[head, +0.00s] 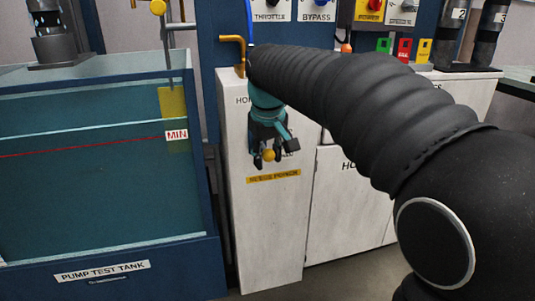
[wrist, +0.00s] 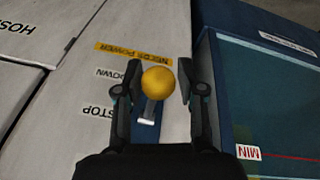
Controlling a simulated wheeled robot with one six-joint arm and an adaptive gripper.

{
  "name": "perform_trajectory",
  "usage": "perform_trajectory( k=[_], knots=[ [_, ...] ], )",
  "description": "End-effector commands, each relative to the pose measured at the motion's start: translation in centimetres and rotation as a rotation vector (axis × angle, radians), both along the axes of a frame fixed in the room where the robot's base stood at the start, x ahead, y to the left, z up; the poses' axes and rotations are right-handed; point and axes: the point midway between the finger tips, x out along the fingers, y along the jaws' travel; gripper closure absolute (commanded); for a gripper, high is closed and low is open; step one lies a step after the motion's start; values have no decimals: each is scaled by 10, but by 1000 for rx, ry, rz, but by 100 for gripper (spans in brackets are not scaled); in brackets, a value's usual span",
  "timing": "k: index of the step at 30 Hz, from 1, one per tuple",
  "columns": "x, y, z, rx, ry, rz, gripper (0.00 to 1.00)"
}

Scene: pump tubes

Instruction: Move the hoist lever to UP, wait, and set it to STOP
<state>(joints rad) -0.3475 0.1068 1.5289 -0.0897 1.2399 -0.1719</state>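The hoist lever has a yellow ball knob (head: 269,155) in front of the narrow white cabinet (head: 240,215). In the wrist view, the knob (wrist: 158,84) sits between the fingers of my gripper (wrist: 160,76), above a short metal stem (wrist: 149,110). My gripper (head: 268,160) is open, with a small gap on each side of the knob. Upside-down DOWN (wrist: 105,73) and STOP (wrist: 98,111) labels show beside the lever in the wrist view. The UP label is not visible. I cannot tell exactly which mark the lever is at.
A yellow NEEDS POWER strip (head: 273,176) is on the cabinet below the lever. The pump test tank (head: 100,190) with a red MIN line stands to the left. A blue panel with knobs and a yellow-and-red switch (head: 369,11) is behind. Coloured tags (head: 405,49) stand at right.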

Motion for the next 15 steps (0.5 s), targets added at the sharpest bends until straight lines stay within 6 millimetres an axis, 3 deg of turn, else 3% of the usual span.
perform_trajectory(
  k=[11,15],
  knots=[
    [1,-1,3,1,-7,-2,42],
    [-1,0,14,2,-9,0,42]
  ],
)
